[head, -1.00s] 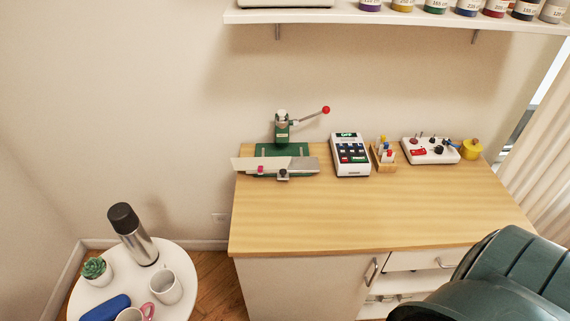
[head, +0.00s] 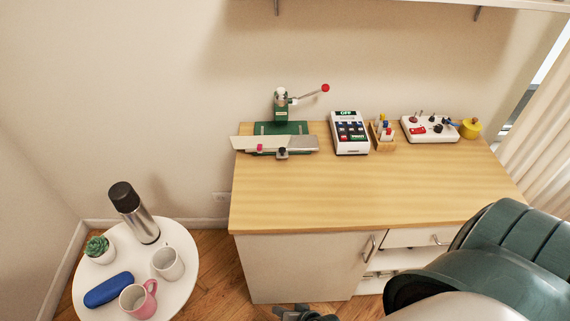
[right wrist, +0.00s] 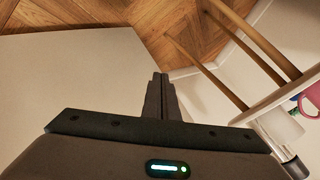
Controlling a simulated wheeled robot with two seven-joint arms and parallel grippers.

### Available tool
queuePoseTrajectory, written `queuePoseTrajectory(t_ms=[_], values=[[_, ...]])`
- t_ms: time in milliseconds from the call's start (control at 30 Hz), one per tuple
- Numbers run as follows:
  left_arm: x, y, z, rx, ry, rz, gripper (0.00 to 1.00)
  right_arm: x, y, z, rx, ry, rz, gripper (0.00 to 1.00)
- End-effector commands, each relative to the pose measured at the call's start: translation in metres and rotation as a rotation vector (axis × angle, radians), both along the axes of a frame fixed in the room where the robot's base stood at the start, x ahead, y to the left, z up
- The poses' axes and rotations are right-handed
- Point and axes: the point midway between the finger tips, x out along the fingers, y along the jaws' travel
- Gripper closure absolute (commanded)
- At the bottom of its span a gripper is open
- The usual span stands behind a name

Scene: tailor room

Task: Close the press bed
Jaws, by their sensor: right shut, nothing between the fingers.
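The press (head: 281,105) stands at the back left of the wooden worktop, with a green body and base and a lever ending in a red knob that points right. Its flat grey bed plate (head: 295,143), with a pink knob and a dark knob, lies in front of the green base and juts out to the left. My right gripper (head: 290,313) shows at the bottom edge of the head view, well below and in front of the worktop. In the right wrist view its fingers (right wrist: 160,92) are together and empty. My left gripper is not in view.
The worktop (head: 370,195) is clear in front. A control box (head: 349,133), a small wooden holder (head: 383,134) and a white switch panel (head: 430,129) stand right of the press. A round white table (head: 120,258) with a flask and mugs stands at the left.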

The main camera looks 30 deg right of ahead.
Motion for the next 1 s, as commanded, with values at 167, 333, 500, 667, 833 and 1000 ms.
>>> queuePoseTrajectory(t_ms=[167, 333, 500, 667, 833, 1000], values=[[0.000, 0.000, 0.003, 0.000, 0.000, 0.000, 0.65, 0.073, 0.015, 0.116, 0.262, -0.178, -0.152, 1.00], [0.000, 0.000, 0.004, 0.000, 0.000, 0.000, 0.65, 0.110, 0.023, 0.218, 0.493, -0.304, -0.232, 1.00], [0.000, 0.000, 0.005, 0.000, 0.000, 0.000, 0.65, 0.126, 0.026, 0.301, 0.675, -0.394, -0.264, 1.00], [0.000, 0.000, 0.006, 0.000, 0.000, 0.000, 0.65, 0.139, 0.015, 0.358, 0.863, -0.465, -0.350, 1.00], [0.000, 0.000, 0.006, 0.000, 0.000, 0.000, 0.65, 0.154, -0.015, 0.389, 1.075, -0.520, -0.516, 1.00], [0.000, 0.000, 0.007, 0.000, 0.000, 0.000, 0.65, 0.166, -0.061, 0.415, 1.359, -0.566, -0.753, 1.00]])
